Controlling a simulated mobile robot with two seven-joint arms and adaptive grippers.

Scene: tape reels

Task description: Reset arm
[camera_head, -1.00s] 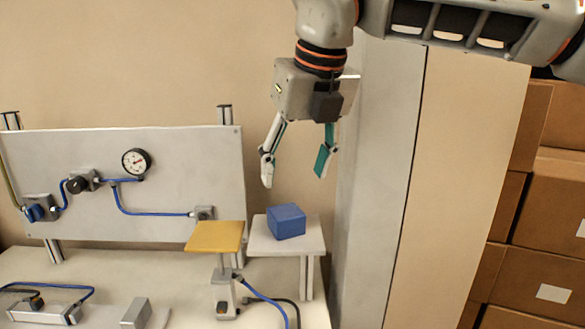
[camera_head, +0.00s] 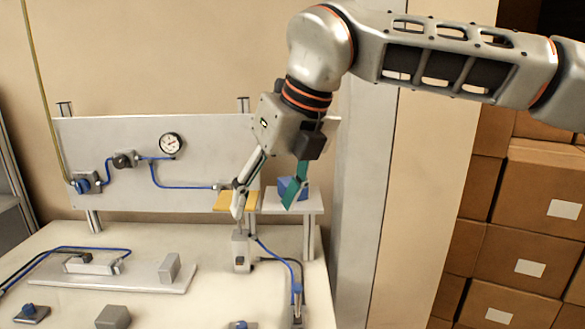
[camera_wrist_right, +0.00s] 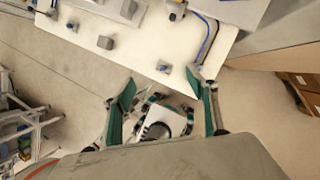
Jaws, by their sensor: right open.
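My right gripper (camera_head: 264,203) is open and empty in the head view, its fingers pointing down. In that view it overlaps the yellow plate (camera_head: 229,201) and the blue block (camera_head: 285,186). The block rests on a small white stand (camera_head: 314,202) at the table's back right and is partly hidden by a green-padded finger. In the right wrist view the open fingers (camera_wrist_right: 164,108) spread near the table's edge with nothing between the pads.
A white table (camera_head: 130,237) carries small grey fixtures and blue hoses. Behind it stands a panel (camera_head: 205,140) with a gauge (camera_head: 171,143). A grey column (camera_head: 357,220) stands right of the table, and stacked cardboard boxes (camera_head: 530,195) fill the far right.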

